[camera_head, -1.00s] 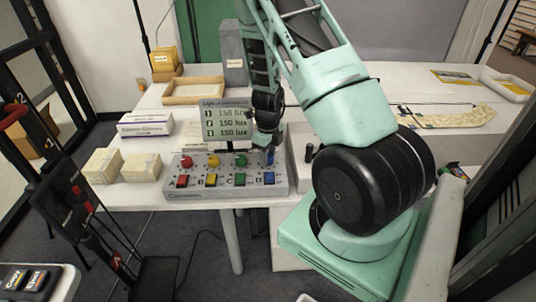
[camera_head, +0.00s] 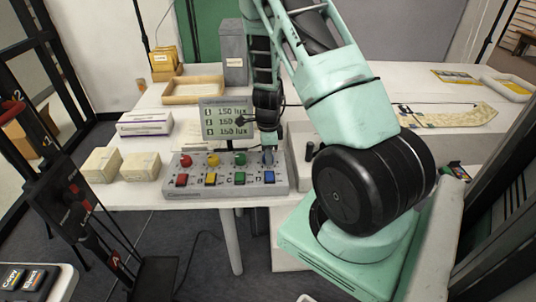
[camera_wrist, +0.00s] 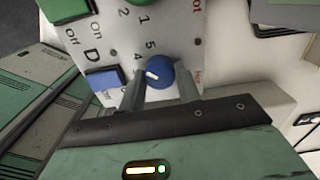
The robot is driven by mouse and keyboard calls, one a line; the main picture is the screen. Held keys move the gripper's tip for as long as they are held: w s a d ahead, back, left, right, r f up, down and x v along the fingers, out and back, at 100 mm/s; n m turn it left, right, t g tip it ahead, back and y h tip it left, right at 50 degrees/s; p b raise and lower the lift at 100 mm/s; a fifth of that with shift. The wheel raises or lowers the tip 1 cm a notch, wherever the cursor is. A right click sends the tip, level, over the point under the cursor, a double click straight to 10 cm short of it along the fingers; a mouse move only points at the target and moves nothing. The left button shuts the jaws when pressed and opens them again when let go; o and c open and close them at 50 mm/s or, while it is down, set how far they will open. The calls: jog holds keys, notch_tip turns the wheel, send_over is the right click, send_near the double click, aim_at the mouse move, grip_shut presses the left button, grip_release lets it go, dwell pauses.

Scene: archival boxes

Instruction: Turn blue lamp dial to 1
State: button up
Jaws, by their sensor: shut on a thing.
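The blue dial (camera_wrist: 161,72) is a round knob on a grey lamp panel, with a short white mark pointing left in the wrist view. The printed 5 and 4 show beside it; other numbers around it are hidden by my gripper. My gripper (camera_wrist: 162,87) is shut on the dial, one finger on each side. In the head view my gripper (camera_head: 268,152) reaches down onto the right end of the control panel (camera_head: 225,188), mostly hiding the dial. The display (camera_head: 226,118) shows lux lines numbered 1 to 3; its right edge is partly covered.
Red (camera_head: 186,160), yellow (camera_head: 213,160) and green (camera_head: 239,159) dials stand left of my gripper. Coloured switches, including a blue one (camera_head: 269,177), line the panel's front. Pale boxes (camera_head: 140,166) sit to the left, and a grey box (camera_head: 234,52) stands behind.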

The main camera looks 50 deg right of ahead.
jog(key=n+b, duration=0.1)
jog(key=n, duration=0.6)
jog(key=n+b, duration=0.1)
jog(key=n, duration=0.6)
jog(key=shift+n, duration=0.3)
jog(key=n, duration=0.9)
jog(key=shift+n, duration=0.3)
jog(key=o, duration=1)
